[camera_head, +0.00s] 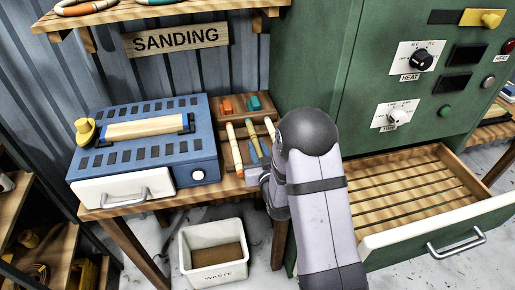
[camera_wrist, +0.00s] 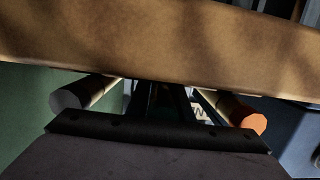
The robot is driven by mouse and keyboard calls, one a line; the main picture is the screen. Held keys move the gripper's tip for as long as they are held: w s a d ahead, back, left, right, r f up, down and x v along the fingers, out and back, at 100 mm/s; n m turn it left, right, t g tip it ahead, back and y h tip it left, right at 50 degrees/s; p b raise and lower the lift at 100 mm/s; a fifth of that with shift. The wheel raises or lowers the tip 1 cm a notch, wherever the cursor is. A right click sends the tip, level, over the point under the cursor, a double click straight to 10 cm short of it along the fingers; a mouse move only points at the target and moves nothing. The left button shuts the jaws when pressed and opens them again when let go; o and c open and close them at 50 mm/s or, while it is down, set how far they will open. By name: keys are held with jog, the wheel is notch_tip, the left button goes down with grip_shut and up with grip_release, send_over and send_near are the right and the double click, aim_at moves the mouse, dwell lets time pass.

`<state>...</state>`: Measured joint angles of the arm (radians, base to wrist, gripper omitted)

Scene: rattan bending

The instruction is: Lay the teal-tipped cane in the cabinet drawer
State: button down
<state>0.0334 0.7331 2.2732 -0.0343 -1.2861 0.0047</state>
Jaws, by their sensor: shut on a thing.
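The teal-tipped cane (camera_head: 252,136) lies in a wooden rack on the bench, between an orange-tipped cane (camera_head: 232,142) and another pale cane (camera_head: 269,128). My gripper (camera_head: 263,163) is at the near end of the rack, shut on the middle cane, whose lower end is mostly hidden by the jaws. In the wrist view the dark fingers (camera_wrist: 162,100) lie between a grey-white cane end (camera_wrist: 68,99) and an orange cane end (camera_wrist: 252,124); the held cane is barely visible there. The cabinet drawer (camera_head: 455,222) at right is pulled open, its slatted floor bare.
A blue sanding machine (camera_head: 142,150) stands left on the bench. A waste bin (camera_head: 213,268) is on the floor below. The green cabinet (camera_head: 310,60) rises right behind my arm. Orange and teal blocks (camera_head: 254,103) sit behind the canes.

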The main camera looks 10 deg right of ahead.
jog(key=shift+f, duration=0.2)
jog(key=c, duration=1.6)
grip_release()
jog(key=shift+o, duration=0.2)
jog(key=shift+r, duration=0.1)
jog(key=shift+s, duration=0.35)
jog(key=shift+o, duration=0.4)
jog(key=shift+s+a+r+b, duration=0.15)
jog(key=shift+s+b, duration=0.15)
jog(key=shift+s, duration=0.8)
jog(key=shift+s+d+r+b, duration=0.1)
jog(key=shift+s+r+b, duration=0.15)
jog(key=shift+s, duration=0.8)
jog(key=shift+s+a+r+b, duration=0.1)
jog(key=shift+s+b, duration=0.25)
jog(key=shift+s, duration=0.75)
